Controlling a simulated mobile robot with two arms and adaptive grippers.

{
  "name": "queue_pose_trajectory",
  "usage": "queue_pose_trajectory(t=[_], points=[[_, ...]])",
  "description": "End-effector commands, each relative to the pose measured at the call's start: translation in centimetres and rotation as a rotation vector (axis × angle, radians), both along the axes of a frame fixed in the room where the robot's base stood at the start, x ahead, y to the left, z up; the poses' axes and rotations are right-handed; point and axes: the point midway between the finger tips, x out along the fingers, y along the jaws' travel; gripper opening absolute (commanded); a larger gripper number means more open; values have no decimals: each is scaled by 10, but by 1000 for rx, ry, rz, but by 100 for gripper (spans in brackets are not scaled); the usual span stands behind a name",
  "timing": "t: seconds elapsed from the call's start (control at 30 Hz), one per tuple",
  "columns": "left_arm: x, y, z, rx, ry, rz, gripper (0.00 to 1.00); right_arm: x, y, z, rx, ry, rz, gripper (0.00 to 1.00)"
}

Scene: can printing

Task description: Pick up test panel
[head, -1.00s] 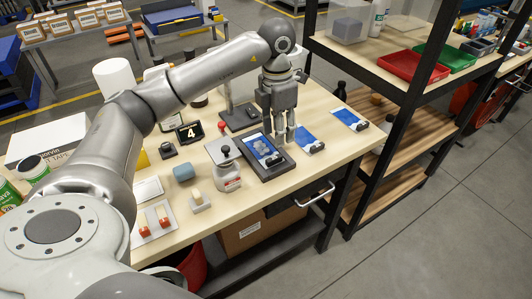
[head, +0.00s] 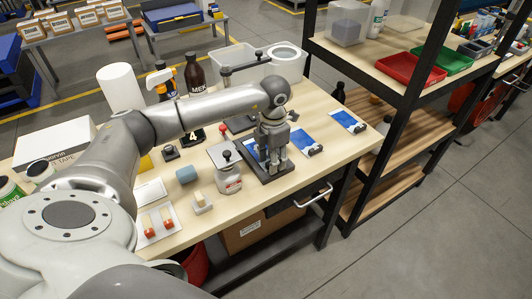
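The blue test panel (head: 250,148) lies on a dark flat base on the wooden table. My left gripper (head: 277,172) points down over the right part of this base and hides much of the panel and its dark clip end. Its two fingers show close together at the base, but whether they touch or hold the panel cannot be made out. Two more blue panels with dark clips, a nearer one (head: 301,138) and a farther one (head: 346,121), lie flat on the table to the right. My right gripper is not in view.
A black-framed shelf (head: 404,125) rises at right. The table's front right corner is clear.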

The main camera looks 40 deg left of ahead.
Motion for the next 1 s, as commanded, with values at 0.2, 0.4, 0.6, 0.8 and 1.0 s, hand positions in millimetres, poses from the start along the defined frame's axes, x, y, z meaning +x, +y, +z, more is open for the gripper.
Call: queue_pose_trajectory(t=[0.2, 0.4, 0.6, 0.8, 1.0], points=[[0, 0, -1, 0, -1, -1, 37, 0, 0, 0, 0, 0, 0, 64], [0, 0, 0, 0, -1, 0, 11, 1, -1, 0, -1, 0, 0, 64], [0, 0, 0, 0, -1, 0, 0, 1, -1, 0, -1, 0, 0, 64], [1, 0, 1, 0, -2, 0, 0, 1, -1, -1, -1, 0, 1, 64], [2, 0, 25, -1, -7, -1, 0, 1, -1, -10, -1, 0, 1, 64]])
